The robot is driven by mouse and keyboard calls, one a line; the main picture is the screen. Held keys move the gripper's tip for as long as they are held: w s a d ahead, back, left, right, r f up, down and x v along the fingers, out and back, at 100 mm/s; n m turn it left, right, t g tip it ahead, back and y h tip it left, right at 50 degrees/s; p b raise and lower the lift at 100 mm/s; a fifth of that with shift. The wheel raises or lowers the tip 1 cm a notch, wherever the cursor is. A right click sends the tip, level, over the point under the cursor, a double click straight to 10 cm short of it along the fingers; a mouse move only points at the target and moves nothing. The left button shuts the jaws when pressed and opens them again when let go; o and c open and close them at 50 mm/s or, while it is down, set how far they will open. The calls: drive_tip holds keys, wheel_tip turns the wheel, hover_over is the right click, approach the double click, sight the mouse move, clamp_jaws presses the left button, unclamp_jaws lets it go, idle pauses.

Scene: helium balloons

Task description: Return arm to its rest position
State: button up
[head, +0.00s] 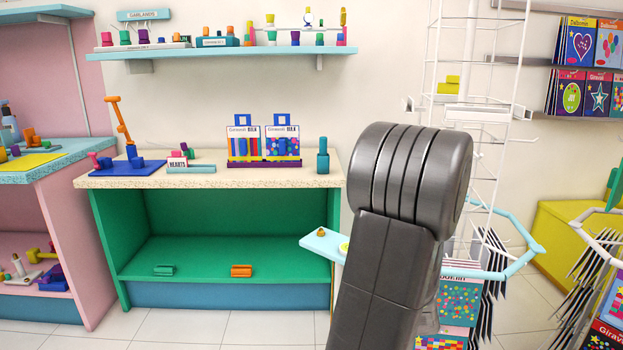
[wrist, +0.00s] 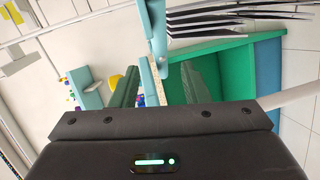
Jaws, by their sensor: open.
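My arm rises in the front right of the head view, with a thick grey rounded joint (head: 410,180) at its top. My gripper is hidden behind it or out of frame there. In the wrist view the dark gripper body fills the bottom, with a lit green mark. My gripper's (wrist: 163,68) two dark fingers appear spread apart, with no object visible held between them. Behind them the speckled counter edge and the green shelf unit (wrist: 264,75) show sideways.
A white wire rack (head: 480,130) with a light-blue ring (head: 532,240) stands close behind my arm. A counter (head: 240,178) with a teal bottle (head: 322,156) and boxed balloon kits is at the back. A wall shelf (head: 220,53) hangs above. Tiled floor (head: 245,328) is clear in front.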

drive_tip(key=x, duration=0.3)
drive_tip(key=shift+w+d, duration=0.1)
drive_tip(key=shift+w, duration=0.15)
drive_tip(key=shift+s, duration=0.1)
